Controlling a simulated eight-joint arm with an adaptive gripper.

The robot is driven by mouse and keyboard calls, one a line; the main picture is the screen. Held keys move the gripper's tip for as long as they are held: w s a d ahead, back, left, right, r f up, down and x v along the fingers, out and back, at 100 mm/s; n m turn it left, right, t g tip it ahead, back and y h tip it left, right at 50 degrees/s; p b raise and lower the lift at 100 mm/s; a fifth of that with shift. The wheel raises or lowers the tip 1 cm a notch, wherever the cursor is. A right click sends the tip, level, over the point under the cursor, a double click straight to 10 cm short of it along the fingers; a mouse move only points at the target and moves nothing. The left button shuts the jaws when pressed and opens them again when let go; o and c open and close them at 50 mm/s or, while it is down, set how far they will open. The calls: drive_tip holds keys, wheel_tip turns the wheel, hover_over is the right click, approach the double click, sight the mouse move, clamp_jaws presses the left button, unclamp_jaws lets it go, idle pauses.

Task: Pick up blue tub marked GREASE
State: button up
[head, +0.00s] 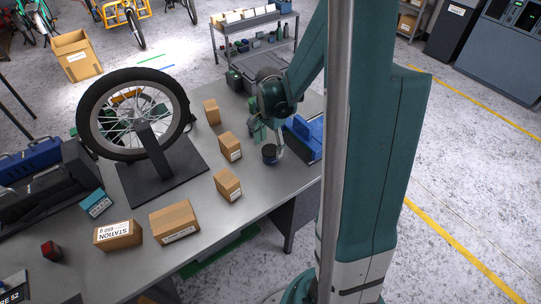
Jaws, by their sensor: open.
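A small round dark-blue tub (269,155) stands upright on the grey workbench, near its right end. No marking on it can be read at this size, so I cannot confirm the word GREASE. My gripper (267,141) points down at the tub from above. It is open, with one finger to the left and behind the tub and the other near its right side. I cannot tell whether a finger touches the tub. My arm covers the area above it.
Blue bins (304,134) stand close to the right of the tub. Several cardboard boxes lie to the left, the nearest being a small carton (230,147). A wheel on a stand (134,114) rises further left. Bare bench top (258,190) lies in front.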

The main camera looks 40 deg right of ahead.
sight(270, 150)
drive_tip(key=shift+f, duration=0.15)
drive_tip(key=shift+s+f+b, duration=0.1)
drive_tip(key=shift+f+b, duration=0.25)
drive_tip(key=shift+f, duration=2.1)
drive_tip(key=c, duration=1.1)
